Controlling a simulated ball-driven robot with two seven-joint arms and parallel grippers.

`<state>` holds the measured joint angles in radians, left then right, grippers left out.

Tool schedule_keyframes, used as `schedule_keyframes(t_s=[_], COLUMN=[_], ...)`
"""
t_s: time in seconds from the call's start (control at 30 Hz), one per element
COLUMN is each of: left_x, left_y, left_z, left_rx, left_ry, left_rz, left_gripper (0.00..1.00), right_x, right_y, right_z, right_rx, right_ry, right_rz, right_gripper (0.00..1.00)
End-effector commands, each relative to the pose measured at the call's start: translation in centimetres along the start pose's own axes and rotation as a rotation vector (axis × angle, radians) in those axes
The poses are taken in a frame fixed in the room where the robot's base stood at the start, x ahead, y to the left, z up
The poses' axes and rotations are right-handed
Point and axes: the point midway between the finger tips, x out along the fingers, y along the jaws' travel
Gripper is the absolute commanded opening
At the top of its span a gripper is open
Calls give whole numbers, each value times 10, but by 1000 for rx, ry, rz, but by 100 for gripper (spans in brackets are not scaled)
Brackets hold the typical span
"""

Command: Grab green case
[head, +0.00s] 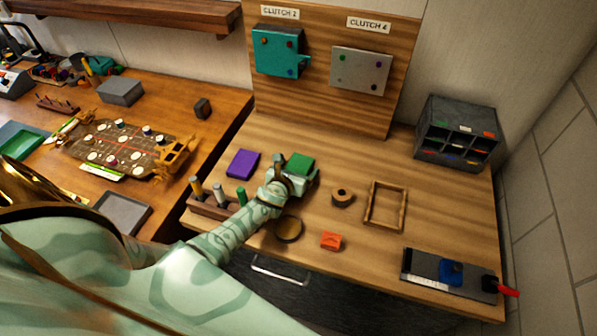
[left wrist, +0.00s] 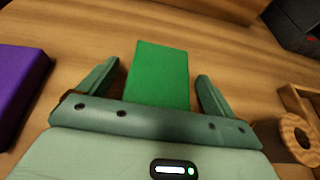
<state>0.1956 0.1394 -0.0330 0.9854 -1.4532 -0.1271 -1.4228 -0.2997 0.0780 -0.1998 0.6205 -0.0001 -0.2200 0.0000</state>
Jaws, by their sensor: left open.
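The green case (head: 300,164) lies on the wooden table in the head view. It also shows in the left wrist view (left wrist: 158,72), between the two fingers, with a gap on each side. My left gripper (head: 297,180) is open around its near end, and its fingers do not touch it. The near edge of the case is hidden behind the gripper's palm in the left wrist view. My right gripper is not in view.
A purple case (head: 243,163) lies left of the gripper. A tape roll (head: 342,197) and a wooden frame (head: 385,206) lie to the right. An orange block (head: 331,241) and a round dark dish (head: 289,229) are nearer. A grey cubby organizer (head: 456,133) stands at the back right.

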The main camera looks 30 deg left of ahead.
Motion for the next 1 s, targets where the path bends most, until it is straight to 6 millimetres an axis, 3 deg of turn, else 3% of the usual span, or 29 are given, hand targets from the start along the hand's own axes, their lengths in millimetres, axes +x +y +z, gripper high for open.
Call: schedule_keyframes(t_s=[0.17, 0.33, 0.73, 1.0], left_x=[-1, -1, -3, -19], left_y=[0, 0, 0, -2], left_z=[1, 1, 6, 39], left_rx=[0, 0, 1, 1], left_ry=[0, 0, -1, 0], left_rz=[0, 0, 0, -2], left_gripper=[88, 41, 40, 40], right_x=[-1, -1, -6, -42], right_y=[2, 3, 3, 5], right_z=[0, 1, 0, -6], right_rx=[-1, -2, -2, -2], right_ry=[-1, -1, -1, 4], right_rz=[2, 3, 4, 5], right_gripper=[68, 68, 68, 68])
